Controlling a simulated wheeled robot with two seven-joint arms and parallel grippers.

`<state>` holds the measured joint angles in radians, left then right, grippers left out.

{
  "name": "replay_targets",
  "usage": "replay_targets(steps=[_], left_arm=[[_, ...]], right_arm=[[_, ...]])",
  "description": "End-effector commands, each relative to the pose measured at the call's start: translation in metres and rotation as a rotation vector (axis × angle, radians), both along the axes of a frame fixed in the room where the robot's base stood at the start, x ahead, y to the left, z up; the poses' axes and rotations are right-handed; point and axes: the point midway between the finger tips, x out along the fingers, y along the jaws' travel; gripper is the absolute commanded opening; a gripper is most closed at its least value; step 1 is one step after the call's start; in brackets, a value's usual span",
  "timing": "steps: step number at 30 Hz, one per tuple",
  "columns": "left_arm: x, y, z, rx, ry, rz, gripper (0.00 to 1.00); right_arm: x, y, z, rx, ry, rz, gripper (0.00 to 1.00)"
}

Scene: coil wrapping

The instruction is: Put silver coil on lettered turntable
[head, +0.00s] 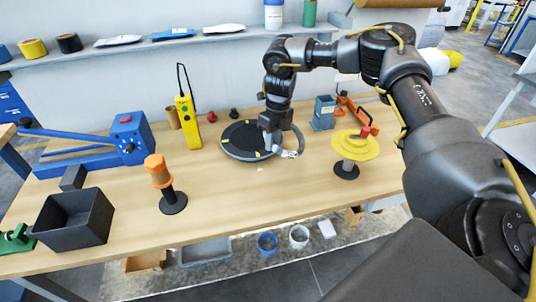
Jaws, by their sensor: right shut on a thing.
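The turntable (239,143) is a dark round disc with small yellow marks, near the middle of the wooden table. Lettering on it is too small to read. My right gripper (272,146) points down over the right part of the disc and is shut on the silver coil (299,144). The coil is a pale grey ring, partly hidden by the gripper, and sticks out past the disc's right edge. I cannot tell whether it touches the disc. My left gripper is not in view.
Right of the turntable stand a yellow spool on a black base (355,147) and a blue-grey block (323,112). Left are a yellow handheld device (187,120), an orange roll on a stand (159,171), a blue machine (131,138) and a black bin (72,220). The front middle is clear.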

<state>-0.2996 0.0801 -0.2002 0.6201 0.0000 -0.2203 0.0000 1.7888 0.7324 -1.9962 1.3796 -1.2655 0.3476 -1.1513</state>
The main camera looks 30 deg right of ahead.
Motion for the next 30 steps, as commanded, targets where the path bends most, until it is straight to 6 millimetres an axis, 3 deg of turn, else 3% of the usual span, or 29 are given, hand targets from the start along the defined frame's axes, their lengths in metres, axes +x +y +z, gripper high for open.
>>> replay_targets(steps=[4,12,20,30], left_arm=[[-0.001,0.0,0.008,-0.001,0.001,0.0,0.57],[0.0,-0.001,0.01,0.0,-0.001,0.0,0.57],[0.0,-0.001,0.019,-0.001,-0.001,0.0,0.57],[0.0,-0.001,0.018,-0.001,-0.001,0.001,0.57]], right_arm=[[0.001,0.001,-0.02,0.0,0.0,0.001,0.0],[0.002,0.002,-0.032,-0.001,-0.001,0.004,0.0],[0.002,0.002,-0.063,-0.002,0.0,0.004,0.0],[0.003,0.003,-0.068,0.0,-0.003,0.005,0.0]])
